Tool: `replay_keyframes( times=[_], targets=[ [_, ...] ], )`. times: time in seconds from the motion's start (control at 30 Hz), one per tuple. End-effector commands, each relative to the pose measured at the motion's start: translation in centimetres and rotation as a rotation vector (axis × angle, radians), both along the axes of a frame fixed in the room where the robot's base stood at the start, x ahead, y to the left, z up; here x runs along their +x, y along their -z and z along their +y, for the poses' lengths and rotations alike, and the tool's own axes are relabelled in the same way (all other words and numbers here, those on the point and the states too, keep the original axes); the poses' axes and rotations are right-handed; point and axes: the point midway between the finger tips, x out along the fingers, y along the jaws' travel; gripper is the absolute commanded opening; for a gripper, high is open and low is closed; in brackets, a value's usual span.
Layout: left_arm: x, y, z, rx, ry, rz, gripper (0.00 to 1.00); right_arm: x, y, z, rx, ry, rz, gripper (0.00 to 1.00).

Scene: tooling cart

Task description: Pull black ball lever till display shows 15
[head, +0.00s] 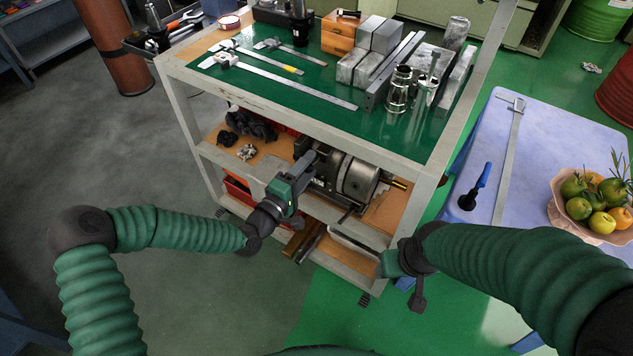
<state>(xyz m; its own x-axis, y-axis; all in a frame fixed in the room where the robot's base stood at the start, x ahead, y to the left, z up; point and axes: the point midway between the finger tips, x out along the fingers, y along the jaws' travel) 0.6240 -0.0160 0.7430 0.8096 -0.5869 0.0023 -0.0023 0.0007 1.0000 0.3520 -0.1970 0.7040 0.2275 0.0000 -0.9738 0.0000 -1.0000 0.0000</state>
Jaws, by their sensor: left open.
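A grey machine with a round drum (357,180) sits on the middle shelf of the tooling cart. I cannot clearly make out a black ball lever or a display on it; my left gripper covers part of its left side. My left gripper (303,168) is open, in front of the machine's left end; I cannot tell whether it touches it. My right gripper (392,264) is low by the cart's front right corner, largely seen from behind, so its fingers are unclear.
The cart's green top (300,95) holds calipers, metal blocks and steel cylinders (398,90). The blue table (540,150) at right carries a long caliper (509,160) and a fruit bowl (560,218). Cart posts and shelf edges frame the machine. Open floor lies at left.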

Motion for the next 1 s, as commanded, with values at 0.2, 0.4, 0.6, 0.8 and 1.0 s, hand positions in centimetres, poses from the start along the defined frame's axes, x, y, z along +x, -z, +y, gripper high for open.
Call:
replay_keyframes(
  times=[0.2, 0.4, 0.6, 0.8, 1.0],
  targets=[
    [-0.5, 0.0, 0.3, 0.001, 0.001, 0.003, 0.51, 0.0, -0.3, 0.0, 0.0, 0.0, 0.0, 0.59],
    [-2.4, 0.0, 1.8, 0.001, 0.0, 0.005, 0.51, 0.0, -1.0, 0.0, 0.0, 0.0, 0.0, 0.59],
    [-4.4, 0.0, 3.2, 0.001, -0.001, 0.004, 0.51, 0.0, -1.7, 0.0, 0.0, 0.0, 0.0, 0.59],
    [-5.7, 0.1, 4.1, 0.0, 0.0, 0.004, 0.51, 0.0, -1.9, 0.0, 0.0, 0.0, 0.0, 0.59],
    [-5.7, 0.2, 4.1, 0.001, 0.001, 0.003, 0.51, 0.0, -1.9, 0.0, 0.0, 0.0, 0.0, 0.59]
  ],
)
